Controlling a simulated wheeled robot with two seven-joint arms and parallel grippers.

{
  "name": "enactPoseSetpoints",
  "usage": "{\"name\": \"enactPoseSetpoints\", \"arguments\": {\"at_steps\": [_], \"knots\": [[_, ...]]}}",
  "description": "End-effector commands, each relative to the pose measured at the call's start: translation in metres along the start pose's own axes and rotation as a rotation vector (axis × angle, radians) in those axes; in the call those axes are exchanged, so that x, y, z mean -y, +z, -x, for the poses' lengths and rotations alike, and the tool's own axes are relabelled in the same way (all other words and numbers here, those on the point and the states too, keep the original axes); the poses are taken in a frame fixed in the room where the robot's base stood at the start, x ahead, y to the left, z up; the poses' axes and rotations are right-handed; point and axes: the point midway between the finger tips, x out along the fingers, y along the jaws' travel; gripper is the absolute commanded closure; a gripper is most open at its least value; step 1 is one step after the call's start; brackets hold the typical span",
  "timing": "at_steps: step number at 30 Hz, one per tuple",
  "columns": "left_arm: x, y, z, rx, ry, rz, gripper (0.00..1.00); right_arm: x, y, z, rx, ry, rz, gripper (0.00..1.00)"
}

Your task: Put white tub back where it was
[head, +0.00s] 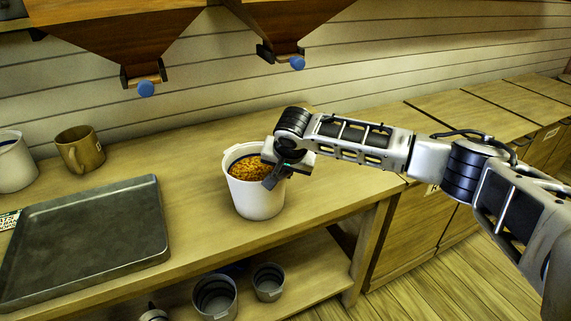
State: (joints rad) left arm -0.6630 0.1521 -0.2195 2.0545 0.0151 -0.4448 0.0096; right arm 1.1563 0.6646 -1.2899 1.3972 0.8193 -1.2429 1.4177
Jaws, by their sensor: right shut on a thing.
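The white tub (256,198) is upright on the wooden counter, or just above it; I cannot tell which. It is filled near the rim with orange-brown grain (247,168). My right gripper (272,178) is at the tub's right side, shut on its rim or wall. The gripper and wrist hide part of the tub's right rim. My left gripper is not in view.
A grey metal tray (90,235) lies on the counter at left. Behind it stand a brown mug (80,150) and a white container (14,162). Two wooden hoppers (120,40) with blue knobs hang above. Grey buckets (214,297) sit on the lower shelf. The counter (335,180) right of the tub is clear.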

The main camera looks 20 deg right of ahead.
Motion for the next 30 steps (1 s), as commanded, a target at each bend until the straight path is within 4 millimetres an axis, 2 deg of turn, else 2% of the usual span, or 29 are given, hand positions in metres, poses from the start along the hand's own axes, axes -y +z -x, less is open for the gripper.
{"name": "enactPoseSetpoints", "arguments": {"at_steps": [2, 5, 6, 14, 17, 20, 30], "knots": [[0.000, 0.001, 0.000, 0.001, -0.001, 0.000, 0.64, 0.002, -0.002, 0.002, -0.004, -0.007, -0.002, 1.00], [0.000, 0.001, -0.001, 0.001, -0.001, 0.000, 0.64, -0.001, 0.001, -0.001, 0.002, 0.003, 0.002, 0.73], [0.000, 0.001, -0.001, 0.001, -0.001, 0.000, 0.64, 0.000, 0.001, -0.001, 0.002, 0.003, 0.002, 0.71], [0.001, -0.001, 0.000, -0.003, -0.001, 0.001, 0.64, 0.000, 0.001, 0.000, 0.002, 0.002, 0.002, 0.71], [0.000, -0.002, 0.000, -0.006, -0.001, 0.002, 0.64, 0.000, 0.001, 0.007, 0.002, 0.002, 0.002, 0.71], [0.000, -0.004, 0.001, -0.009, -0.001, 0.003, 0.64, 0.000, 0.001, 0.021, 0.001, -0.001, 0.002, 0.71], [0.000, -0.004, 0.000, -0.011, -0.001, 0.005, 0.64, 0.001, 0.001, 0.092, 0.000, -0.002, 0.002, 0.71]]}}
